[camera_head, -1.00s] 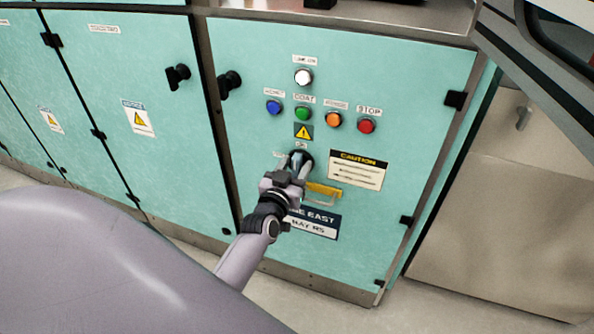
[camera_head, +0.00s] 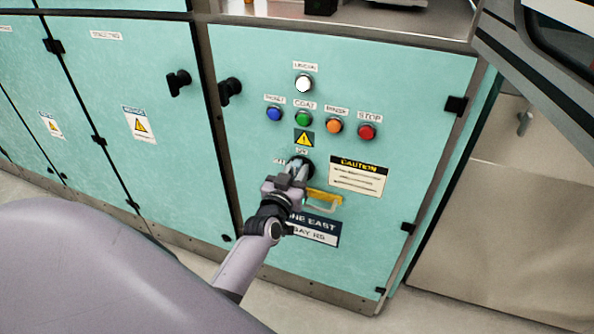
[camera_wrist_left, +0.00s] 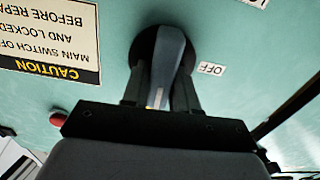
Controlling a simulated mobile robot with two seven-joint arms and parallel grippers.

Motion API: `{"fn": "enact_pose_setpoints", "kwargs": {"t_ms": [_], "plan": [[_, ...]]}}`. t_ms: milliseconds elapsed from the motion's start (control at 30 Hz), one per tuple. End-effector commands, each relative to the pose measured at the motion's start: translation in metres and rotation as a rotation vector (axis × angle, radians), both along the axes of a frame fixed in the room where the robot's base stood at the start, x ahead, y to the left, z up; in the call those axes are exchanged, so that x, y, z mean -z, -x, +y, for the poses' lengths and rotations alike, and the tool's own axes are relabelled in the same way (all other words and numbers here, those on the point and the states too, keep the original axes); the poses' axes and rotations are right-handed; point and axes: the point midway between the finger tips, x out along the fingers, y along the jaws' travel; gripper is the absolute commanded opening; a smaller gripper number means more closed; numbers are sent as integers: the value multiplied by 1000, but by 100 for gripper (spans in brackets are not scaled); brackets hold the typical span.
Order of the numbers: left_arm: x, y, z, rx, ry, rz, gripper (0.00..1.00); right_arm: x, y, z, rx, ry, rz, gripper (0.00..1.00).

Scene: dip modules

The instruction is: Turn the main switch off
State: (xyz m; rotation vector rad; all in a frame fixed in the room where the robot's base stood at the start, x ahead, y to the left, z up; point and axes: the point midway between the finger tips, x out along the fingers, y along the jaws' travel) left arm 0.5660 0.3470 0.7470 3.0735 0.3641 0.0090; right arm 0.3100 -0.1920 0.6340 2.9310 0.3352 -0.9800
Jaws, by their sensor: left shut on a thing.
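The main switch (camera_head: 308,163) is a dark round knob with a grey handle on the teal cabinet door, under a yellow warning triangle. In the left wrist view its grey handle (camera_wrist_left: 168,62) stands roughly upright in the picture, in front of the round black base. My left gripper (camera_head: 297,170) is shut on the handle, one finger along each side; it also shows in the left wrist view (camera_wrist_left: 160,95). An OFF label (camera_wrist_left: 211,69) lies to the right of the knob there. The fingers partly hide the switch in the head view. My right gripper is out of view.
Above the switch are white (camera_head: 303,84), blue, green, orange and red (camera_head: 366,131) buttons. A caution sign (camera_head: 358,177) is at its right. A yellow part with a loop (camera_head: 324,198) sits just below, close to my gripper. A black door knob (camera_head: 230,88) protrudes at upper left.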

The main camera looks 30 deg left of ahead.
Motion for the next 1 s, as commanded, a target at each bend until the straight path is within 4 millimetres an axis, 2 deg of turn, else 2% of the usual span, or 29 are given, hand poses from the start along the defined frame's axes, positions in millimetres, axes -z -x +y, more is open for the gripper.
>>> {"fn": "enact_pose_setpoints", "kwargs": {"t_ms": [267,1000], "plan": [[0,1,2,0,174,-41,0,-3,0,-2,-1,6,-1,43],[6,2,8,0,857,-204,0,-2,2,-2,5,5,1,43]]}}
